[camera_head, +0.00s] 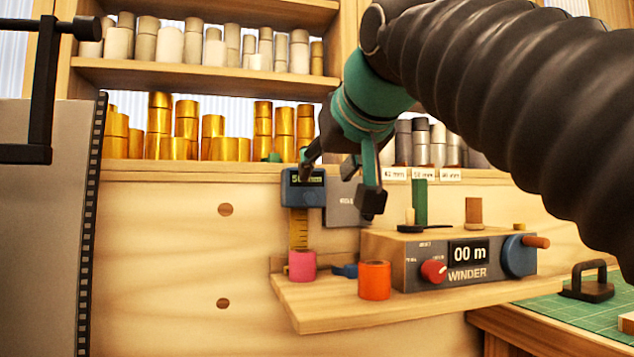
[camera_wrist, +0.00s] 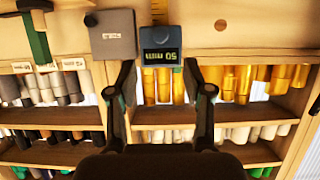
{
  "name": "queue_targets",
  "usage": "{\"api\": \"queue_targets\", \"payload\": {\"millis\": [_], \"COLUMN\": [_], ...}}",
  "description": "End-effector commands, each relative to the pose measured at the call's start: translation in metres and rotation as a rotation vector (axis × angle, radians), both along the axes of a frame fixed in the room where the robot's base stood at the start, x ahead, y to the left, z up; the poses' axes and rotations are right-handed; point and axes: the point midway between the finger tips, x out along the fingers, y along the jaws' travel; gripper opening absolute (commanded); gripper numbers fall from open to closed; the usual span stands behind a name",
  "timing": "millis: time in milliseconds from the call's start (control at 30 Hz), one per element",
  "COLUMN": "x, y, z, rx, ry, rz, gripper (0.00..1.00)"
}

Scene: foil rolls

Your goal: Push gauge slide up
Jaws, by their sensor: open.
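The gauge has a yellow scale (camera_head: 299,230) standing upright on the wooden shelf, with a dark blue slide (camera_head: 304,194) near its top. The slide's display reads 50 mm, upside down in the wrist view (camera_wrist: 161,40). A pink roll (camera_head: 301,266) sits at the foot of the scale. My gripper (camera_head: 340,187) is open and empty beside the slide.
A grey plate (camera_head: 344,209) is right of the slide. An orange roll (camera_head: 375,280) and the winder box (camera_head: 462,262) stand on the wooden shelf (camera_head: 335,313) to the right. Shelves with gold and silver rolls are behind. A black clamp (camera_head: 42,100) is at the left.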

Motion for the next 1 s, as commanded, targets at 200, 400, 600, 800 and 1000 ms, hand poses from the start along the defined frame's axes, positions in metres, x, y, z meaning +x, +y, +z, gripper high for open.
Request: {"api": "queue_targets", "payload": {"millis": [200, 400, 600, 800, 1000], "x": [-0.027, -0.034, -0.034, -0.034, -0.034], "y": [-0.007, -0.009, -0.009, -0.009, -0.008], "z": [0.012, 0.015, 0.015, 0.015, 0.015], "rx": [0.002, 0.001, 0.001, 0.001, 0.0], "ry": [-0.003, -0.001, -0.001, -0.001, -0.001], "rz": [0.002, 0.001, 0.001, 0.001, 0.003], "gripper": [0.51, 0.51, 0.51, 0.51, 0.51]}}
